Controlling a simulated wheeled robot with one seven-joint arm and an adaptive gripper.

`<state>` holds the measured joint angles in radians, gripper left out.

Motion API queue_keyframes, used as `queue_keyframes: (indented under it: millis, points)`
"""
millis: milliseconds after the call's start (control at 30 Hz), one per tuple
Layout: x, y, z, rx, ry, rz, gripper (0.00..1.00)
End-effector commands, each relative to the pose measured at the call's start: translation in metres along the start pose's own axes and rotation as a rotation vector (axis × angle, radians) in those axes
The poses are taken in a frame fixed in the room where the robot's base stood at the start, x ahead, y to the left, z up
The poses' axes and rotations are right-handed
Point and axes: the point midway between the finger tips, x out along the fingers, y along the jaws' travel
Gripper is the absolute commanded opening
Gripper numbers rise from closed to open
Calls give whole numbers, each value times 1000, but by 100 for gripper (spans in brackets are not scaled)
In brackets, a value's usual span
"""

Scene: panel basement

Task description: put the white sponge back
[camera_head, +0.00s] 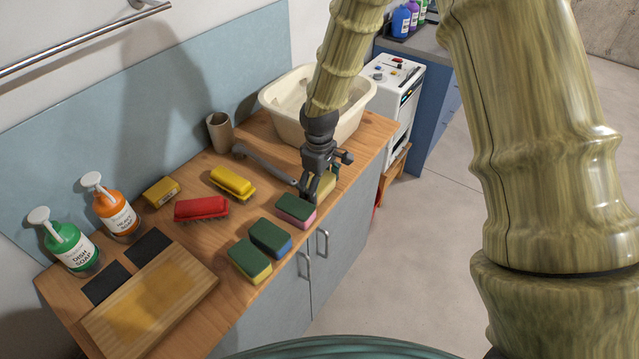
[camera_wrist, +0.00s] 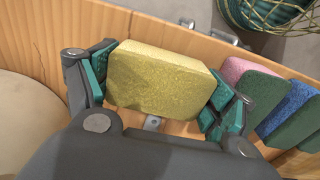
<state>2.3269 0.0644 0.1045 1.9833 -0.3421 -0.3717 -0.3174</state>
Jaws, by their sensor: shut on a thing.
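My gripper (camera_head: 318,190) is over the front edge of the wooden counter, right of the pink sponge with a green top (camera_head: 296,208). In the wrist view my gripper (camera_wrist: 160,90) is shut on a plain yellow sponge (camera_wrist: 160,78), with teal pads at its two ends. The same yellow sponge (camera_head: 327,184) shows partly behind the fingers in the head view. I cannot tell whether it touches the counter. It looks pale yellow; no clearly white sponge shows.
Blue (camera_head: 270,238) and yellow (camera_head: 249,260) green-topped sponges continue the row along the front edge. Behind are a red brush (camera_head: 201,208), a yellow brush (camera_head: 232,182), a cup (camera_head: 219,131) and a cream basin (camera_head: 346,120). Soap bottles and a cutting board (camera_head: 150,302) stand left.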

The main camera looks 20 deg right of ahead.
Motion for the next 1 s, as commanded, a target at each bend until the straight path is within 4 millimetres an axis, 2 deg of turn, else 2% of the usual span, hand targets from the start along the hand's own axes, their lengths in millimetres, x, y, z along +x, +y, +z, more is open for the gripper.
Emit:
queue_keyframes:
  millis: [167,200,233,700,1000]
  points:
    - [3,0,0,0,-1,0,58]
    - [3,0,0,0,0,0,91]
    - [2,0,0,0,0,0,93]
    - [-3,0,0,0,0,0,93]
    - [-35,0,-1,0,2,0,93]
